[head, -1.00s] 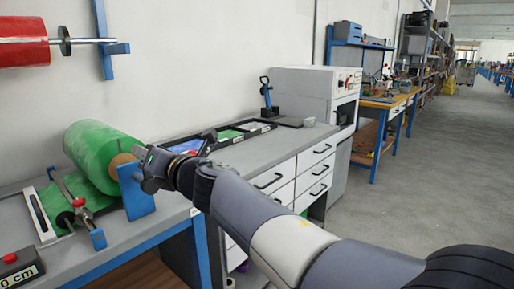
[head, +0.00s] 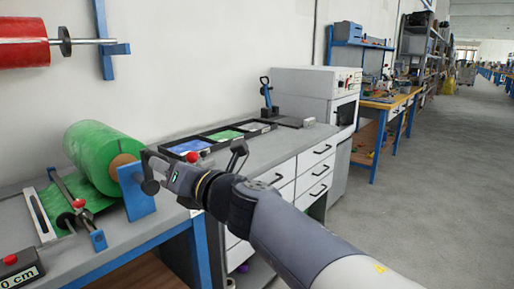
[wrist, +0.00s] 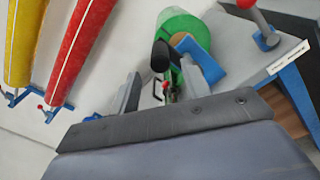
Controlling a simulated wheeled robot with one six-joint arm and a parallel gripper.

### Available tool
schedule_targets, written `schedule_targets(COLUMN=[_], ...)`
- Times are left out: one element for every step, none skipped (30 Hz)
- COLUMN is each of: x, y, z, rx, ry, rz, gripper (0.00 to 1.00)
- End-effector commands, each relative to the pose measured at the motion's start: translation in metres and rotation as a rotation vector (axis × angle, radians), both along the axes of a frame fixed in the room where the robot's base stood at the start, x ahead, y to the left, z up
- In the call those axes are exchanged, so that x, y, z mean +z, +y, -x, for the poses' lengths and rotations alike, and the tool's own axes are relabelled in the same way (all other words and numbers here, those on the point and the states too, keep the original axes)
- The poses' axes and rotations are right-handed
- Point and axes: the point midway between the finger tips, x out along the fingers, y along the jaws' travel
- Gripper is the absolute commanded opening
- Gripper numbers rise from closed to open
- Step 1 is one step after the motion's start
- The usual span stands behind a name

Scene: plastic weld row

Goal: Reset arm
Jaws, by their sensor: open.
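My arm reaches in from the lower right of the head view, and my gripper (head: 150,170) is beside the right end of the green film roll (head: 100,160). In the wrist view, my gripper (wrist: 168,92) has its two fingers spread, with no object held between them that I can make out. The green roll (wrist: 186,28) with its blue bracket (wrist: 198,58) shows just beyond the fingers. I cannot tell whether a finger touches the bracket.
A grey bench with a blue frame (head: 150,240) carries the roll. Black trays (head: 215,138) lie on the drawer counter behind my wrist. A red roll (head: 22,42) hangs on the wall. The grey floor (head: 440,180) at right is clear.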

Motion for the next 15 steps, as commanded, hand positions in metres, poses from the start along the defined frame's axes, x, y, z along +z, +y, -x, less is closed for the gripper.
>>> schedule_targets(x=[-0.001, -0.001, -0.001, -0.001, -0.001, -0.001, -0.001, -0.001, -0.001, -0.001, 0.000, 0.000, 0.000, 0.000, 0.000], y=[0.007, 0.011, 0.016, 0.020, 0.023, 0.028, 0.032, 0.036, 0.041, 0.045, 0.048, 0.053, 0.056, 0.059, 0.063], z=[-0.006, -0.009, -0.013, -0.016, -0.020, -0.024, -0.028, -0.031, -0.035, -0.038, -0.041, -0.045, -0.048, -0.051, -0.055], rx=[0.001, 0.001, 0.001, 0.001, 0.001, 0.001, 0.000, 0.000, -0.001, 0.000, 0.000, 0.000, 0.000, -0.001, -0.001], ry=[0.000, 0.000, 0.000, 0.000, 0.000, -0.001, -0.001, -0.001, 0.000, -0.001, -0.001, 0.000, 0.000, 0.000, 0.000], rz=[0.000, 0.000, 0.000, 0.000, 0.000, 0.000, 0.001, 0.001, 0.001, 0.001, 0.001, 0.000, 0.000, 0.000, 0.000], gripper=[0.45, 0.45, 0.45, 0.45, 0.45, 0.45, 0.45, 0.45, 0.45, 0.45, 0.45, 0.45, 0.45, 0.45, 0.45])
